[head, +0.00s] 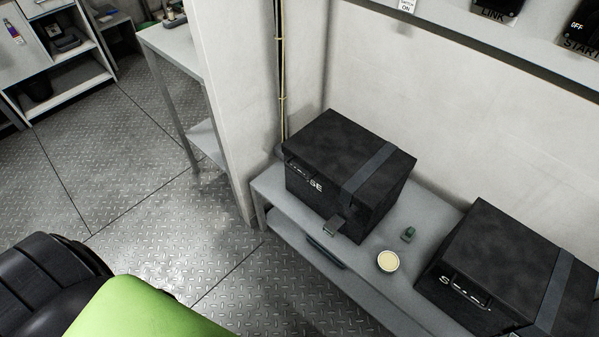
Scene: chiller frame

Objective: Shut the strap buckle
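A black box (320,150) with partly legible white lettering stands on a low grey bench. A dark grey strap (370,170) crosses its lid. Neither of my grippers shows in the head view.
The grey bench (425,213) stands against a white wall. A cream round dish (388,261) and a small green object (408,234) lie between the boxes. A white pillar (222,100) rises at the left. The metal floor (150,220) is clear in front.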

